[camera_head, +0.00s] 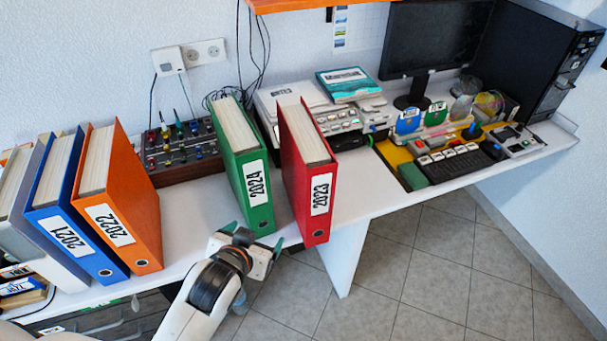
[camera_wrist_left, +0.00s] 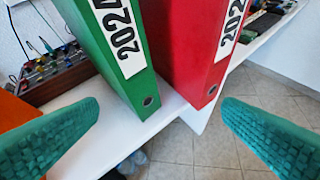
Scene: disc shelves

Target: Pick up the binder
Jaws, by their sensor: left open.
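A green binder (camera_head: 257,190) labelled 2024 and a red binder (camera_head: 320,198) labelled 2023 stand upright on the white desk, a small gap between them. An orange binder (camera_head: 137,225) labelled 2022 and a blue binder (camera_head: 85,247) labelled 2021 stand further left. My left gripper (camera_head: 253,236) is open and empty at the desk's front edge, just in front of the green binder. In the left wrist view, the green binder (camera_wrist_left: 110,55) and red binder (camera_wrist_left: 190,50) both show ahead, between and beyond the two green fingers (camera_wrist_left: 161,107). My right gripper does not show.
A mixer-like device (camera_head: 180,150) with knobs sits behind, between the orange and green binders. A printer-like machine (camera_head: 290,100), monitor (camera_head: 437,40), keyboard (camera_head: 452,167) and black computer tower (camera_head: 535,65) are to the right. The desk strip between the orange and green binders is clear.

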